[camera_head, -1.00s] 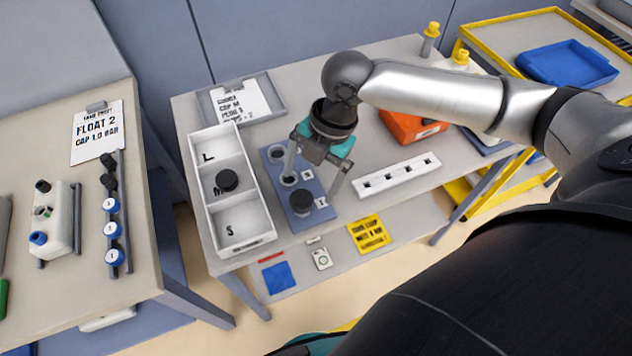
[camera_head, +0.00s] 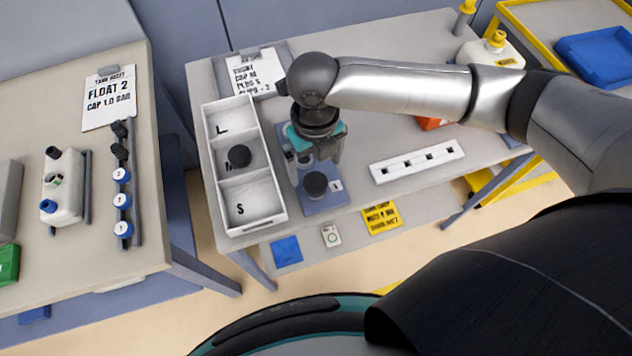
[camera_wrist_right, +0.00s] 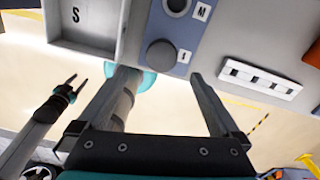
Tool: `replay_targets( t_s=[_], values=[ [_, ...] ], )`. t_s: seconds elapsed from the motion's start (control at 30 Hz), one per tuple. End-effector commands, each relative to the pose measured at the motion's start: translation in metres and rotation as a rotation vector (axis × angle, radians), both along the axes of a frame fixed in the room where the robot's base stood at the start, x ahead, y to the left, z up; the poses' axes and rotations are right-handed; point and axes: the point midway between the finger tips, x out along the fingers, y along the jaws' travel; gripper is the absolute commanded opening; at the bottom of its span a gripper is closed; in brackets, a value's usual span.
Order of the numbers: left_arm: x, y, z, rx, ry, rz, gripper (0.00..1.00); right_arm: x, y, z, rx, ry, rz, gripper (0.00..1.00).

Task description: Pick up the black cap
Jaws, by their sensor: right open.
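One black cap (camera_head: 315,184) sits on the blue board (camera_head: 328,203); it also shows in the right wrist view (camera_wrist_right: 161,53). A second black cap (camera_head: 238,156) lies in the M compartment of the white tray (camera_head: 281,200). My right gripper (camera_head: 316,166) is open and empty above the board, just behind the board's cap in the head view. In the right wrist view its fingertips (camera_wrist_right: 160,76) are apart, with the cap beyond and between them. My left gripper (camera_wrist_right: 76,82) shows only in the right wrist view, with its fingers apart and empty.
The white tray with L, M and S compartments stands left of the board. A white slotted strip (camera_head: 417,160) lies to the right. A sign on a clipboard (camera_head: 255,70) is behind. The table's front edge is close to the board.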

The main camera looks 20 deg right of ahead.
Motion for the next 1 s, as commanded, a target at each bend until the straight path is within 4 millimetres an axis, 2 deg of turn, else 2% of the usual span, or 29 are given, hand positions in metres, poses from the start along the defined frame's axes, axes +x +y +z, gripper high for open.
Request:
replay_targets(
  t_s=[0.03, 0.1, 0.37, 0.63, 0.73, 0.97, 1.0],
  values=[
    [0.0, 0.0, -0.002, 0.0, 0.001, 0.0, 0.5, -0.001, 0.0, -0.011, -0.001, 0.003, -0.001, 1.0],
    [-0.001, 0.0, -0.003, 0.0, 0.001, 0.0, 0.5, 0.0, 0.0, -0.02, 0.001, 0.001, -0.002, 1.0],
    [-0.001, 0.0, -0.004, 0.0, 0.002, 0.0, 0.5, 0.0, 0.0, -0.038, 0.001, 0.001, -0.001, 1.0],
    [-0.001, 0.0, -0.008, 0.0, 0.002, 0.0, 0.5, 0.003, -0.002, -0.076, 0.0, 0.001, -0.003, 1.0],
    [-0.001, 0.0, -0.009, 0.0, 0.002, 0.0, 0.5, 0.003, -0.001, -0.082, 0.0, 0.0, 0.0, 1.0],
    [-0.001, 0.0, -0.008, 0.0, 0.002, 0.0, 0.5, 0.003, -0.001, -0.082, 0.0, -0.001, 0.0, 1.0],
    [-0.001, 0.0, -0.008, 0.0, 0.002, 0.0, 0.5, 0.003, -0.002, -0.082, 0.0, -0.001, 0.0, 0.95]
  ],
)
